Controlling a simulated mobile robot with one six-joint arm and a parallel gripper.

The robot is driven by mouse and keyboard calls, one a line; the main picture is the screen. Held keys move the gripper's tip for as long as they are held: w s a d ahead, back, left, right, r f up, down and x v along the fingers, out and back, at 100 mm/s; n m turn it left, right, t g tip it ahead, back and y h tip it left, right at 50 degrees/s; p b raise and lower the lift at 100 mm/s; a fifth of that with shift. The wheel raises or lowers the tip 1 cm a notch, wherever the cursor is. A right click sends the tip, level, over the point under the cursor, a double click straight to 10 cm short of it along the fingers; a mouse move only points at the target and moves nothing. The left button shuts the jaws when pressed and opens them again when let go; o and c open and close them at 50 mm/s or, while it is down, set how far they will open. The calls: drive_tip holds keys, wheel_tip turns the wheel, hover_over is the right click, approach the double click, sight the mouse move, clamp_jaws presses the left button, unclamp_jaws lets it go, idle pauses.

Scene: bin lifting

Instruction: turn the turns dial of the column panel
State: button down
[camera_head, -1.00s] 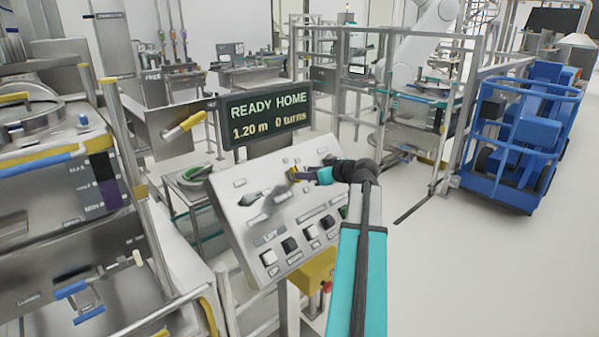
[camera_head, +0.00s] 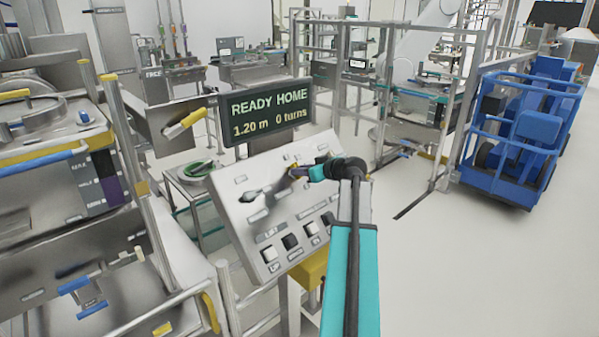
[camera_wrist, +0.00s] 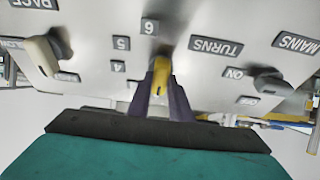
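The sloped grey column panel (camera_head: 249,228) stands in the middle of the head view. In the wrist view the panel is upside down. The yellow turns dial (camera_wrist: 160,72) sits beside the TURNS label (camera_wrist: 215,47), with the marks 4, 5 and 6 near it. My gripper (camera_wrist: 161,85) has its two dark fingers on either side of the dial, close against it, with the yellow filling the gap. In the head view my gripper (camera_head: 298,171) is at the panel's upper part and hides much of the dial. The display (camera_head: 265,112) reads READY HOME, 1.20 m, 0 turns.
In the wrist view, a pale knob (camera_wrist: 42,54) and a dark knob near the ON label (camera_wrist: 270,84) flank the dial. Several push buttons (camera_head: 291,241) line the panel's lower edge. A blue cart (camera_head: 520,140) stands at right. The floor at lower right is clear.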

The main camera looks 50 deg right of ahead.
drive_tip(key=shift+a+f, duration=0.1)
drive_tip(key=shift+a, duration=0.05)
drive_tip(key=shift+m+b, duration=0.35)
drive_tip(key=shift+m, duration=0.15)
drive_tip(key=shift+m+h+b, duration=0.35)
drive_tip(key=shift+m+h, duration=0.35)
drive_tip(key=shift+m, duration=1)
drive_tip(key=shift+r+m+g+h+p, duration=0.15)
drive_tip(key=shift+m+g+h+p, duration=0.15)
drive_tip(key=shift+m, duration=0.75)
drive_tip(key=shift+r+m+g+h+p, duration=0.2)
drive_tip(key=shift+m+h, duration=0.1)
drive_tip(key=shift+m, duration=1.05)
drive_tip(key=c, duration=1.6)
unclamp_jaws()
drive_tip(key=shift+w+f, duration=0.1)
drive_tip(key=shift+f, duration=0.05)
